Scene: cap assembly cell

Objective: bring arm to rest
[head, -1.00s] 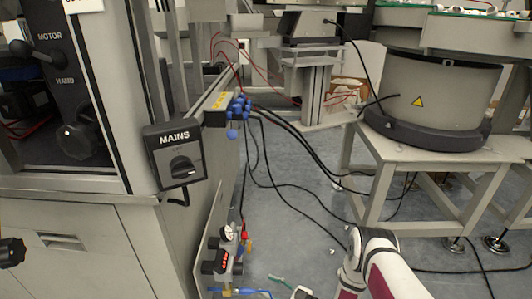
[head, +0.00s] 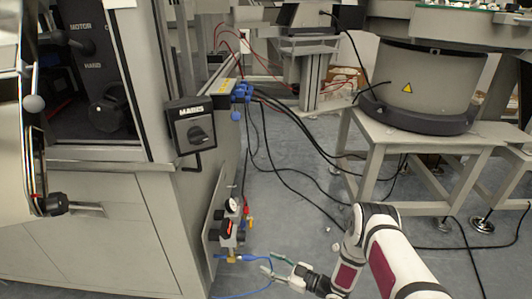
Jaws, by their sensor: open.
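My white and dark-red arm comes in from the bottom right, bent at the elbow above the grey floor. My gripper (head: 272,266) is low in the head view, with its thin fingers pointing left. The fingers look apart, with nothing visible between them. It is in front of the lower right side of the machine cabinet, close in the picture to a blue hose and the pressure gauge unit (head: 230,222). I cannot tell whether the fingers touch the hose.
A grey cabinet (head: 95,235) with a MAINS switch box (head: 191,126) stands at left, with an open panel (head: 22,120) at the edge. A bowl feeder (head: 418,85) sits on a stand (head: 400,140) at right. Black cables (head: 300,190) cross the floor between.

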